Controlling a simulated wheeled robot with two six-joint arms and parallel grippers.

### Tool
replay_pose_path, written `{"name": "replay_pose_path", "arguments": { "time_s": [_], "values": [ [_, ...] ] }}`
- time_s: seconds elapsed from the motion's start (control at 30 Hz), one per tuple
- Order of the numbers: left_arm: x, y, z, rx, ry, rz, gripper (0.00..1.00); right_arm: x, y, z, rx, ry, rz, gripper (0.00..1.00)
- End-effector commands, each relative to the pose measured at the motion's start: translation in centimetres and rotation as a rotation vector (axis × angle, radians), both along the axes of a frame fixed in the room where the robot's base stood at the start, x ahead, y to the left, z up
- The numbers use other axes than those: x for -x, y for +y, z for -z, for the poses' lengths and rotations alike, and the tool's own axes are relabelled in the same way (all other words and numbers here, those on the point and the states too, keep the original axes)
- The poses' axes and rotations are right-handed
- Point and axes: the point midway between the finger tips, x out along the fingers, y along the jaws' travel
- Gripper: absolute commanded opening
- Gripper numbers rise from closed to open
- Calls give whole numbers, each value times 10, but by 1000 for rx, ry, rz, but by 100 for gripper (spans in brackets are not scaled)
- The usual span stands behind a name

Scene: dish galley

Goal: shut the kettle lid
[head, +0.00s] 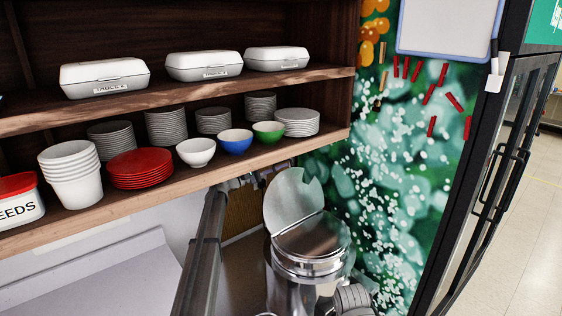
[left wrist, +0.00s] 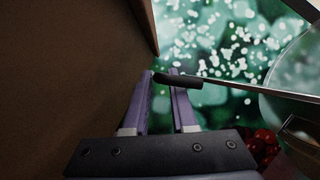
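The steel kettle (head: 290,293) stands at the bottom middle of the head view. Its round lid (head: 287,198) is raised, standing steeply at the back of the top. In the left wrist view a thin rod with a dark grip (left wrist: 184,81) runs left from the lid's edge (left wrist: 296,68). My left gripper (head: 262,176) is behind and left of the lid in the head view, partly hidden. In the left wrist view its purple fingers (left wrist: 162,73) are apart, with the grip crossing at their tips. I cannot tell whether they touch it. My right gripper is not in view.
A wooden shelf (head: 235,160) with bowls, plates and white boxes runs above and left of the kettle. A patterned green wall (head: 400,190) is behind it. A dark-framed glass door (head: 485,170) stands at right.

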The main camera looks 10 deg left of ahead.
Motion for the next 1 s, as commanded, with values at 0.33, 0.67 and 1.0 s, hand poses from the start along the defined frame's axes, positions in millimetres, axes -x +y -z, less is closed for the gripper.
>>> {"name": "replay_pose_path", "arguments": {
  "time_s": [0.33, 0.67, 1.0],
  "values": [
    [-4, -7, -2, -1, -1, 0, 24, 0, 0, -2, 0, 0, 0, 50],
    [-4, -7, -1, -1, -1, 0, 0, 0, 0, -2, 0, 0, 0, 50],
    [-4, -7, -1, -1, 0, 0, 0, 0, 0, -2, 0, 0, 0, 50]
  ]
}}
